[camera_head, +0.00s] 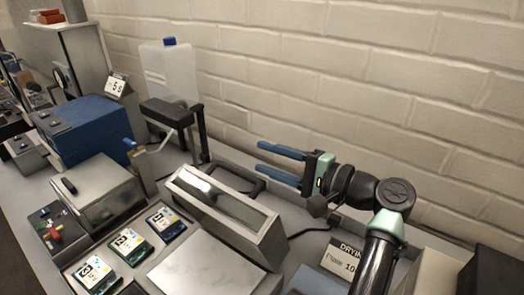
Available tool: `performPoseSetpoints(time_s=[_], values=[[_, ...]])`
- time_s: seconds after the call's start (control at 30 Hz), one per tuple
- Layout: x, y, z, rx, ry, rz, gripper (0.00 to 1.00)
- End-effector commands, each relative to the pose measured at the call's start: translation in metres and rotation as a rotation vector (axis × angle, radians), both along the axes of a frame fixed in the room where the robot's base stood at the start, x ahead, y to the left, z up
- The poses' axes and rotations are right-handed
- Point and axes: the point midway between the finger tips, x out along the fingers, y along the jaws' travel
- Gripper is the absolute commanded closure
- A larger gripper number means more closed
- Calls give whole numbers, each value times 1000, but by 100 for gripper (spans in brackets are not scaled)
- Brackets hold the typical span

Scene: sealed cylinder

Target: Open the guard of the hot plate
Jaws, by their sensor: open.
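My gripper (262,158) is open and empty, its two blue fingers pointing left, one above the other, in front of the brick wall. Below and left of it stands a grey metal frame with a glass-like panel (228,206), which looks like the guard. A black loop-shaped bar (238,178) shows behind the frame, below and left of my fingers. A flat pale plate (205,268) lies in front of the frame; I cannot tell surely that it is the hot plate. My gripper appears apart from all of these.
Several labelled cards (128,244) lie left of the plate. A black-topped stand (168,114) and a white jug with a blue cap (170,70) stand behind. A blue box (88,128) is farther left. A drying sign (342,262) stands at the right, near my arm.

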Motion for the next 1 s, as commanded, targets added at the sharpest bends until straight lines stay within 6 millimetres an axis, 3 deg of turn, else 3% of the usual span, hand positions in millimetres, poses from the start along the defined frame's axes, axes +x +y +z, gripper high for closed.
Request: performPoseSetpoints(time_s=[0.63, 1.0], values=[[-28, -35, -1, -2, 3, 1, 54], [-31, -40, -2, -1, 2, -4, 54]])
